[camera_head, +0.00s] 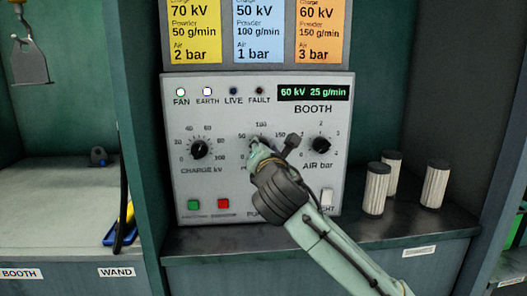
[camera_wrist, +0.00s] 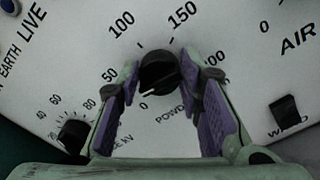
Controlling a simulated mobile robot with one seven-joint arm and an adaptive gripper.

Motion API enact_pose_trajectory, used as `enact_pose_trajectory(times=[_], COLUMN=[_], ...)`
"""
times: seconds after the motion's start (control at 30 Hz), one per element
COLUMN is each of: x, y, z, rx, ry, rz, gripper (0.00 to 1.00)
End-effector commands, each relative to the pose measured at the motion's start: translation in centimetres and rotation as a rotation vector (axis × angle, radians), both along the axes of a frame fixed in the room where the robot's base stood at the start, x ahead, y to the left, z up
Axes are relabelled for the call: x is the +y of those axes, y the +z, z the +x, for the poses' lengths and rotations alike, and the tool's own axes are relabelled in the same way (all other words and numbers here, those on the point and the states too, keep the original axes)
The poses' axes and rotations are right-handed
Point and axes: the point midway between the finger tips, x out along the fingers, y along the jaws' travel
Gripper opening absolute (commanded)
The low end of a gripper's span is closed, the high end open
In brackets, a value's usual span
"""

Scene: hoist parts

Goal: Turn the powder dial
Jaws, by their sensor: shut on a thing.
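The powder dial (camera_wrist: 158,72) is a black round knob on the grey booth panel (camera_head: 185,100). Its scale shows 0, 50, 100, 150 and 200 in part. In the wrist view its white pointer line points to the lower left, between 0 and 50. My gripper (camera_head: 260,150) is at the dial, with its purple-padded fingers on either side of the knob, shut on it. In the head view my gripper and arm hide most of the dial. The green display (camera_head: 313,93) reads 60 kV 25 g/min.
The charge dial (camera_head: 198,148) is to the left and the air dial (camera_head: 320,145) to the right. Green (camera_head: 194,205) and red (camera_head: 223,204) buttons sit below. Three setting cards (camera_head: 260,30) hang above. Several white ribbed cylinders (camera_head: 376,190) stand on the right ledge.

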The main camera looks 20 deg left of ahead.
Motion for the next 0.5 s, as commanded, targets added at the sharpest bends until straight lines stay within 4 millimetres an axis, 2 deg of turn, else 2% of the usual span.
enact_pose_trajectory(times=[0.5], x=[-0.05], y=[-0.28], z=[0.05], rx=[0.261], ry=[0.0], rz=[0.421], gripper=[0.06])
